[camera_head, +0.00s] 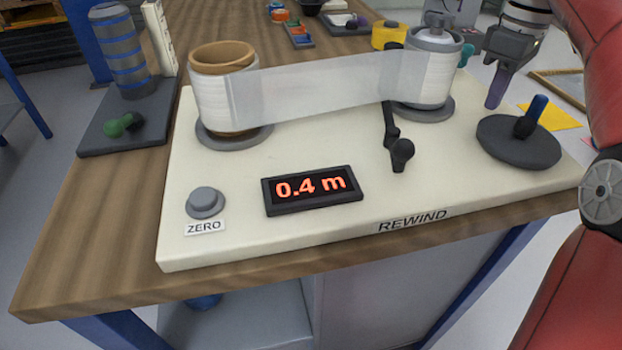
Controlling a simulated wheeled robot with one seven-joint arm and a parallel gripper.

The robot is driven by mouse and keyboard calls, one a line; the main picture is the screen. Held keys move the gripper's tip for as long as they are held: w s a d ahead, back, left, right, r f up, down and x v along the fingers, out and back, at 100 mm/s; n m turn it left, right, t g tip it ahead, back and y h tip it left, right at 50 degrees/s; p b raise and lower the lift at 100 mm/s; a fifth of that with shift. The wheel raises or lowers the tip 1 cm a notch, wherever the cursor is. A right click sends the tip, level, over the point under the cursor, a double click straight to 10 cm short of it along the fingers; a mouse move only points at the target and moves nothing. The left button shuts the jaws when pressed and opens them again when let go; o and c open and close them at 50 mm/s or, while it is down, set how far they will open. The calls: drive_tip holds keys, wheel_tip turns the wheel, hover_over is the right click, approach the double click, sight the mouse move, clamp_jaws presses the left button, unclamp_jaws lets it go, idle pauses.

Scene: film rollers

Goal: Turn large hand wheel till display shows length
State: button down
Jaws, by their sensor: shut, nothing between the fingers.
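The large hand wheel (508,146) is a dark flat disc at the right of the white machine plate. Its blue handle (536,110) stands up near the far right of the disc. The display (311,189) reads 0.4 m in orange. My gripper (494,101) is above and behind the wheel, left of the blue handle and apart from it. It points down, and its fingers are shut with nothing held. A film band (320,88) runs between the left roll (212,96) and the right roll (432,84).
A grey button (205,202) marked ZERO is at the plate's front left. A black lever (396,142) stands near the middle, behind the REWIND label. A dark stand with a striped cylinder (121,50) is at the left. A yellow sheet (551,117) lies behind the wheel.

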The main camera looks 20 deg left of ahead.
drive_tip(key=shift+a, duration=0.1)
drive_tip(key=shift+w+a, duration=0.2)
drive_tip(key=shift+a, duration=0.75)
drive_tip(key=shift+c, duration=2)
unclamp_jaws()
